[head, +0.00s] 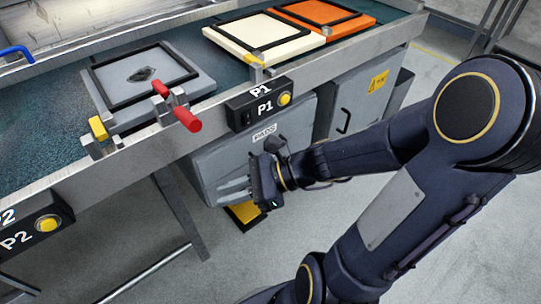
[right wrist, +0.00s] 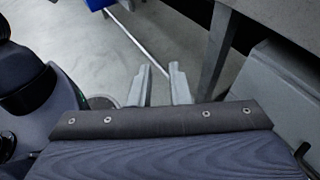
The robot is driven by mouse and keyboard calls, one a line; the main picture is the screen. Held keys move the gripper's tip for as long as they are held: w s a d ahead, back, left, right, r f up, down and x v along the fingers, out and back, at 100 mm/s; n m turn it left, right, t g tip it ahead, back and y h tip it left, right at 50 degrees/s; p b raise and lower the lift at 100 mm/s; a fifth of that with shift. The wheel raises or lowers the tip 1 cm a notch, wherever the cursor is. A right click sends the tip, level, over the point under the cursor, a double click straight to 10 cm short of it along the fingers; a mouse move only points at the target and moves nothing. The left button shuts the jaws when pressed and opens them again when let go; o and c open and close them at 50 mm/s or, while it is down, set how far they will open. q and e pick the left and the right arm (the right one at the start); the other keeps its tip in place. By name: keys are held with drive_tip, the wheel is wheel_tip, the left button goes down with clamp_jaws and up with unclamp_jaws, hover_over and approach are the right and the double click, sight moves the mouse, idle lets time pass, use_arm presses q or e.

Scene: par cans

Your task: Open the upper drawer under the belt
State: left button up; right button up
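A grey drawer unit (head: 215,160) hangs under the belt (head: 35,150) in the head view. Its front carries a label reading PADS (head: 264,132). My right gripper (head: 222,190) is in front of this unit, low on its front, with its fingers pointing left. My left gripper is not in view.
A grey cabinet (head: 352,100) with a dark vertical handle and yellow sticker stands right of the drawer unit. Above, a P1 button box (head: 262,103) and a red-handled clamp (head: 187,119) sit on the belt's edge.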

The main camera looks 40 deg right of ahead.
drive_tip(key=w+d+f+m+t+h, duration=0.4)
drive_tip(key=d+f+m+t+h, duration=0.15)
drive_tip(key=d+m, duration=0.75)
drive_tip(key=w+d+f+m+t+h, duration=0.35)
drive_tip(key=d+f+m+h, duration=0.35)
drive_tip(key=m, duration=0.9)
drive_tip(key=shift+m+y, duration=0.3)
drive_tip(key=shift+y, duration=0.25)
drive_tip(key=b+x, duration=0.1)
drive_tip(key=x, duration=0.2)
drive_tip(key=d+b+x, duration=0.1)
drive_tip(key=x, duration=0.3)
drive_tip(key=shift+w+d+f+b, duration=0.1)
drive_tip(key=shift+d+f+b, duration=0.05)
drive_tip(key=shift+d+b, duration=0.15)
clamp_jaws()
